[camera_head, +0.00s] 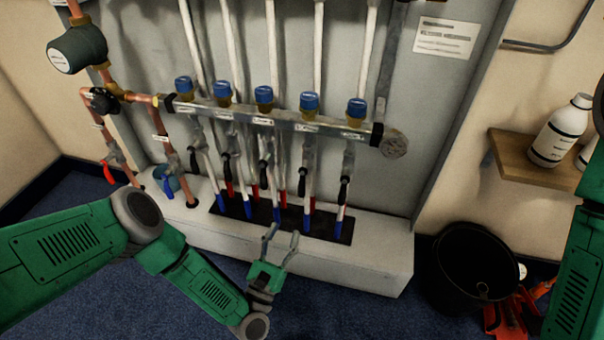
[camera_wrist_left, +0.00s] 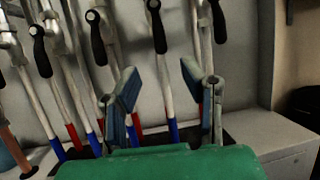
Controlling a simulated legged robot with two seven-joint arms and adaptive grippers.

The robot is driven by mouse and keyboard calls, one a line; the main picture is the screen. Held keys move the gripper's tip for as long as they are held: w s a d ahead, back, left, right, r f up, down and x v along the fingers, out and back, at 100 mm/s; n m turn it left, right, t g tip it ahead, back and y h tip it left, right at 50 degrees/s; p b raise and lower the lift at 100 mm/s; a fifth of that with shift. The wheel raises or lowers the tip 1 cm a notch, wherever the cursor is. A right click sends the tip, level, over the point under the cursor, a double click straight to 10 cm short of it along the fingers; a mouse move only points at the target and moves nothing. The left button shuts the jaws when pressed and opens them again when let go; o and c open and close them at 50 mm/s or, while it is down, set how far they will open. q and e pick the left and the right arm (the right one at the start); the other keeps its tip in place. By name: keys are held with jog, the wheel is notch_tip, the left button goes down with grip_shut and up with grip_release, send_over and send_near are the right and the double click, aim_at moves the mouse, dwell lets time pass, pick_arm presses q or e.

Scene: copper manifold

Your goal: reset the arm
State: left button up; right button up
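My left arm (camera_head: 200,280) is green and comes in from the left in the head view. Its gripper (camera_head: 281,237) is in front of the manifold's lower pipes, above the front of the pale plinth. The gripper is open, with a gap between its fingers and nothing held. In the left wrist view the two fingers (camera_wrist_left: 163,92) stand apart, with pipes behind them. Part of my green right arm (camera_head: 574,270) shows at the right edge of the head view. Its gripper is out of view.
The manifold bar (camera_head: 280,120) has several blue-capped valves and black lever handles below it. Copper pipes (camera_head: 176,165) with a red handle (camera_head: 109,173) stand left. A black bucket (camera_head: 470,268) and red tools (camera_head: 510,315) are at right, below a wooden shelf (camera_head: 512,160) with white bottles (camera_head: 561,130).

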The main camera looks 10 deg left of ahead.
pick_arm(q)
jog(key=s+d+f+m+g+h, duration=0.2)
jog(key=s+d+f+m+g, duration=0.15)
jog(key=m+g, duration=0.45)
jog(key=s+d+f+m+g+h, duration=0.2)
jog(key=s+d+m+g, duration=0.15)
jog(key=m, duration=0.85)
jog(key=s+a+r+m+g+y, duration=0.2)
jog(key=s+a+m+g+y, duration=0.25)
jog(key=s+a+m, duration=0.55)
jog(key=s+a+r+m+g+y, duration=0.3)
jog(key=s+a+m+g+y, duration=0.15)
jog(key=s+a, duration=0.5)
notch_tip(320, 180, up, 17)
jog(key=w+a+h+p, duration=0.1)
jog(key=p, duration=1.7)
jog(key=shift+w+a+g, duration=0.15)
jog(key=shift+w+g, duration=0.15)
jog(key=shift+g, duration=0.15)
jog(key=shift+m, duration=0.25)
